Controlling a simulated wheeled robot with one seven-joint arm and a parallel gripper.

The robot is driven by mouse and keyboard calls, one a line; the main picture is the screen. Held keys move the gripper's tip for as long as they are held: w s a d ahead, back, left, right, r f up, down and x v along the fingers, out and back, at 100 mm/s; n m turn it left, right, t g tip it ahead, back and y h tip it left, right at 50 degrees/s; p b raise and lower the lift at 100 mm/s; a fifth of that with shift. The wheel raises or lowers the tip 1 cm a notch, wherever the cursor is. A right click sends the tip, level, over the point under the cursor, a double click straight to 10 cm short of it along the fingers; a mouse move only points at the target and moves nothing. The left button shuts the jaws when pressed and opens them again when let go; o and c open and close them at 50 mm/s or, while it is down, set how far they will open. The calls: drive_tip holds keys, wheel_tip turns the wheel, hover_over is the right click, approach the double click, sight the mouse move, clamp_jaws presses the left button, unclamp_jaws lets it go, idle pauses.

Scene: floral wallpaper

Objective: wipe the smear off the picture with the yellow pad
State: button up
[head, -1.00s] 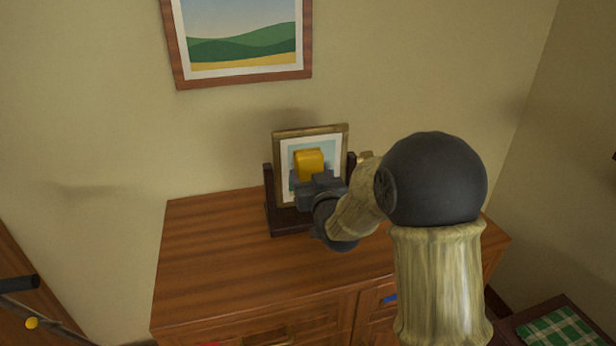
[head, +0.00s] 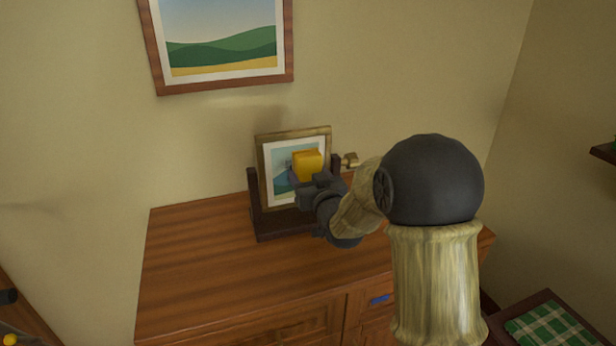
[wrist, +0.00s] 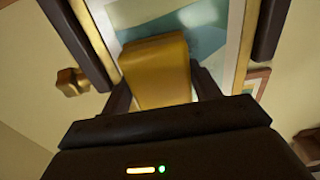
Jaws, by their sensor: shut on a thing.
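The yellow pad (head: 307,165) is held by my gripper (head: 312,184), whose fingers are shut on its sides. The pad also shows in the wrist view (wrist: 156,72), between the two fingers (wrist: 165,95). A small gilt-framed picture (head: 264,171) stands in a dark wooden stand (head: 263,228). The pad is in front of the picture's right half; I cannot tell whether it touches. In the wrist view, the picture (wrist: 205,30) shows pale blue and teal behind the pad. The smear cannot be made out clearly; pad and gripper cover part of the picture.
The stand is on a wooden chest (head: 200,260) with free top to the left. A larger landscape picture (head: 222,50) hangs above. A small brass piece (head: 350,160) is just right of the framed picture. A green checked cloth (head: 548,328) lies at lower right.

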sight(275, 174)
drive_tip(key=shift+w+d, duration=0.25)
drive_tip(key=shift+d, duration=0.7)
drive_tip(key=shift+w+d, duration=0.25)
drive_tip(key=shift+d, duration=0.65)
drive_tip(key=shift+d+b, duration=0.1)
drive_tip(key=shift+b, duration=0.3)
drive_tip(key=shift+s+a+b, duration=0.35)
drive_tip(key=shift+a+b, duration=0.1)
drive_tip(key=shift+a, duration=0.5)
drive_tip(key=shift+s+a+b, duration=0.3)
drive_tip(key=shift+a+b, duration=0.15)
drive_tip(key=shift+a, duration=0.45)
drive_tip(key=shift+a, duration=0.1)
drive_tip(key=shift+s+a+b, duration=0.25)
drive_tip(key=shift+a+b, duration=0.1)
drive_tip(key=shift+a, duration=0.55)
drive_tip(key=shift+s+a+b, duration=0.2)
drive_tip(key=shift+a+b, duration=0.1)
drive_tip(key=shift+a, duration=0.6)
drive_tip(key=shift+s+a+b, duration=0.25)
drive_tip(key=shift+a+b, duration=0.05)
drive_tip(key=shift+a, duration=0.65)
drive_tip(key=shift+s+a+b, duration=0.2)
drive_tip(key=shift+a+b, duration=0.05)
drive_tip(key=shift+a, duration=0.65)
